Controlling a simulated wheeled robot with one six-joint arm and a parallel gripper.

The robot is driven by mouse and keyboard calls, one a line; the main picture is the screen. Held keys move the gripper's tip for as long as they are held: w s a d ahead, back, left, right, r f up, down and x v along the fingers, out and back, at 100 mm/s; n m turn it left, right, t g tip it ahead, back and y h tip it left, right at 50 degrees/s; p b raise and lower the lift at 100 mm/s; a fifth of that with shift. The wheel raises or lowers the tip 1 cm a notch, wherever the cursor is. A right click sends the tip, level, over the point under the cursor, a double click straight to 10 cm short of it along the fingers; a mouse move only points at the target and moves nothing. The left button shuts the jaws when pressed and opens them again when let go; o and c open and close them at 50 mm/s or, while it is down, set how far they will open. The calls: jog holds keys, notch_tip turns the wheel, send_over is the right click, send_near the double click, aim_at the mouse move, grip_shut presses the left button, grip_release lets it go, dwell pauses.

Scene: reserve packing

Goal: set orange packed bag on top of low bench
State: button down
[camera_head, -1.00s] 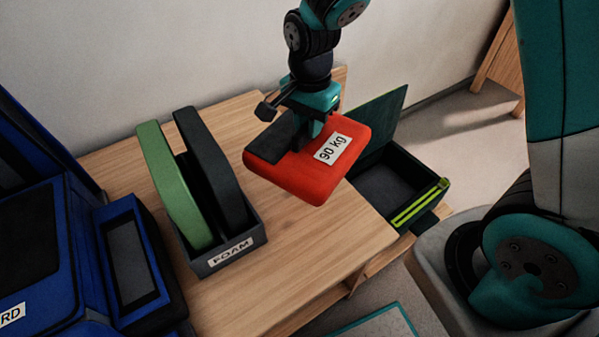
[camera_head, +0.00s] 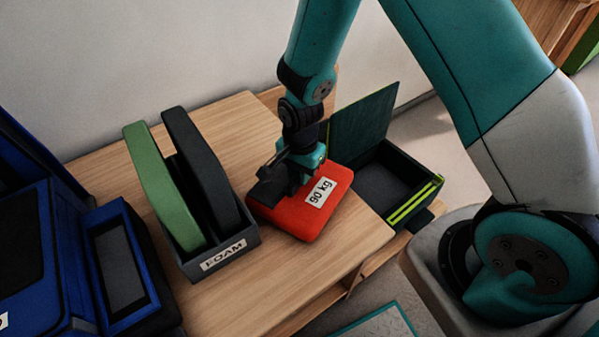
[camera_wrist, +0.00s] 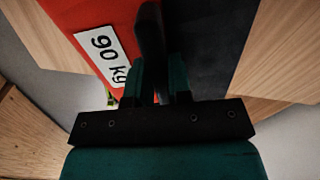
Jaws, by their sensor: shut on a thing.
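The orange packed bag (camera_head: 310,212) has a white "90 kg" label and a dark patch. It is at the right part of the wooden low bench (camera_head: 240,285), on or just over its top; I cannot tell if it touches. My gripper (camera_head: 300,178) comes down from above and is shut on the bag's dark handle. In the wrist view the bag (camera_wrist: 75,20) fills the upper left, with the handle between my fingers (camera_wrist: 158,85). The fingers and arm hide part of the bag's far side.
A dark "FOAM" box (camera_head: 222,256) with a green and a black pad stands left of the bag. A blue case (camera_head: 120,262) is at the far left. An open dark box (camera_head: 390,185) with a raised lid stands beyond the bench's right edge. The bench front is clear.

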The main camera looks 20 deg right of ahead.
jog(key=shift+f, duration=0.15)
jog(key=c, duration=1.1)
grip_release()
jog(key=shift+o, duration=0.2)
notch_tip(320, 180, up, 12)
jog(key=p, duration=0.1)
jog(key=s+a+r+n+y, duration=0.2)
jog(key=s+r+n, duration=0.6)
jog(key=s+n, duration=0.1)
jog(key=s+a+r+n+y, duration=0.2)
jog(key=s+a+r+n, duration=0.1)
jog(key=s+r+n, duration=0.6)
jog(key=shift+s+r, duration=0.25)
jog(key=shift+s, duration=0.35)
